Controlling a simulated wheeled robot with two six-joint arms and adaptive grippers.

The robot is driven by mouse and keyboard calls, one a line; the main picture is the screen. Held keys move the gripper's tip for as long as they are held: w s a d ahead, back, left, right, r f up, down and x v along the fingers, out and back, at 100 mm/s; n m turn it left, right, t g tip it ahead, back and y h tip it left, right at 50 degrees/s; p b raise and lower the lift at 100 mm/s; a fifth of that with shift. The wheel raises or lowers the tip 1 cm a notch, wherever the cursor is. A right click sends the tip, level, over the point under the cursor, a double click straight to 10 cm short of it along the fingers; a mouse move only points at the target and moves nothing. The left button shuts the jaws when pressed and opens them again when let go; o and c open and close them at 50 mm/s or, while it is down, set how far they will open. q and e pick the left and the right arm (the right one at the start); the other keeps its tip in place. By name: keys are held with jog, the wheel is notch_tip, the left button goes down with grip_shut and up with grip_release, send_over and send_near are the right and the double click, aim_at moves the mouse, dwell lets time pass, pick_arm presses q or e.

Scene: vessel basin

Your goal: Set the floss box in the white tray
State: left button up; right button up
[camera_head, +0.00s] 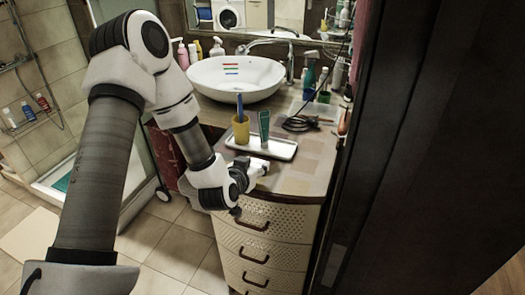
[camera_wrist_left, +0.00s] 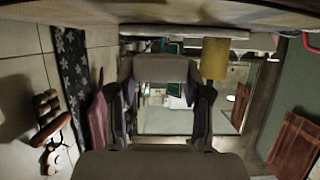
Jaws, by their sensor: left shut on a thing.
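The white tray (camera_head: 284,150) lies on the counter in the head view. A yellow cup (camera_head: 241,131) with a blue toothbrush and a green tube (camera_head: 264,128) stand on it. My left gripper (camera_head: 254,172) is at the counter's front edge, just in front of the tray. It is shut on a small pale box, the floss box (camera_head: 260,164). In the left wrist view the floss box (camera_wrist_left: 165,68) sits between the fingertips of my left gripper (camera_wrist_left: 163,88), with the yellow cup (camera_wrist_left: 215,58) beyond it. The contact between box and tray is unclear. My right gripper is out of view.
A white basin (camera_head: 236,80) stands behind the tray. A dark cable (camera_head: 300,123) and several bottles are to the right and behind. Drawers (camera_head: 262,245) lie below the counter edge. The counter right of the tray (camera_head: 305,172) is clear. A dark panel (camera_head: 420,150) fills the right side.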

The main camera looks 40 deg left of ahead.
pick_arm(q)
jog(key=p, duration=0.2)
send_near(253, 152)
jog(key=w, duration=0.1)
jog(key=w+a+r, duration=0.1)
jog(key=w, duration=0.1)
jog(key=w+r, duration=0.1)
jog(key=shift+w+a, duration=0.15)
jog(key=f, duration=0.1)
jog(key=w+f+p, duration=0.1)
jog(key=f, duration=0.1)
jog(key=shift+w+a+f, duration=0.1)
jog(key=shift+w+f, duration=0.05)
jog(key=shift+w, duration=0.05)
jog(key=shift+s+f, duration=0.15)
jog(key=shift+f, duration=0.15)
jog(key=shift+c, duration=0.8)
jog(key=shift+s, duration=0.15)
jog(key=shift+f, duration=0.25)
jog(key=o, duration=0.7)
jog(key=shift+w+f, duration=0.15)
jog(key=shift+w, duration=0.1)
jog(key=o, duration=0.4)
jog(key=shift+s, duration=0.1)
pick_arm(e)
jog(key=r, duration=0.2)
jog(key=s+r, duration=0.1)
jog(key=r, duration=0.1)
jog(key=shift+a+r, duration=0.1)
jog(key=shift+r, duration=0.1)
